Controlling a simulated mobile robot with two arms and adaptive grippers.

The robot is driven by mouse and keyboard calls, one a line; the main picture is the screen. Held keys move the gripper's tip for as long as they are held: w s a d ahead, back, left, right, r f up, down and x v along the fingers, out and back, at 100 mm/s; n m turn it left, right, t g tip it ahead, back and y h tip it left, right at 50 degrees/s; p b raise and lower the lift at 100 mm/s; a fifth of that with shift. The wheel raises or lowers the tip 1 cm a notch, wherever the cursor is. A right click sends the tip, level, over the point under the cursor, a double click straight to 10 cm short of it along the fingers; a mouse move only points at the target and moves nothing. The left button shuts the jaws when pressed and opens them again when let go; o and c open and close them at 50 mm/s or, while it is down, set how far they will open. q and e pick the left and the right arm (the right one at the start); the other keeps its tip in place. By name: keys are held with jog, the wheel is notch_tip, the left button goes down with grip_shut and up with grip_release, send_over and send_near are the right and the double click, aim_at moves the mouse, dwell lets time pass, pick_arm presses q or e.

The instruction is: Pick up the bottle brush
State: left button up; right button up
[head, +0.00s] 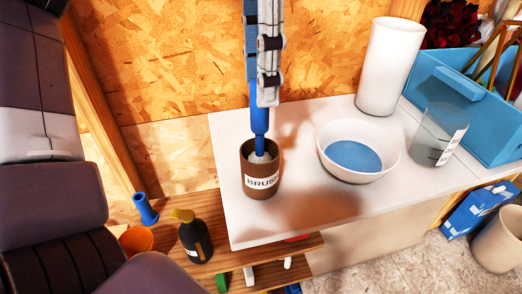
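The bottle brush (260,121) has a blue handle and stands roughly upright in a brown cup (261,190) labelled "BRUSH". Its pale head shows just inside the rim; the rest is hidden in the cup. My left gripper (268,97) reaches down from the top edge, right at the upper handle and above the cup. Its grey and white finger links with black joints overlap the handle in the picture. I cannot tell whether the fingers are closed on it. My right gripper is not in view.
The cup stands on a white tabletop (300,215) near its left end. A white bowl (382,170) with blue inside, a clear labelled cup (431,148), a white cylinder (391,65) and a blue caddy (490,130) stand right. A dark bottle (195,241) is on the lower wooden shelf.

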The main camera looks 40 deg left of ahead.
aim_at(259, 132)
pick_arm(q)
jog(key=shift+s+a+f, duration=0.1)
jog(key=shift+s+f, duration=0.05)
jog(key=shift+f, duration=0.45)
jog(key=f, duration=0.2)
jog(key=w+f+b, duration=0.1)
jog(key=f, duration=0.1)
jog(key=shift+a+f, duration=0.1)
jog(key=shift+a, duration=0.2)
jog(key=shift+s+d, duration=0.1)
jog(key=shift+s, duration=0.05)
jog(key=shift+c, duration=1.1)
grip_shut()
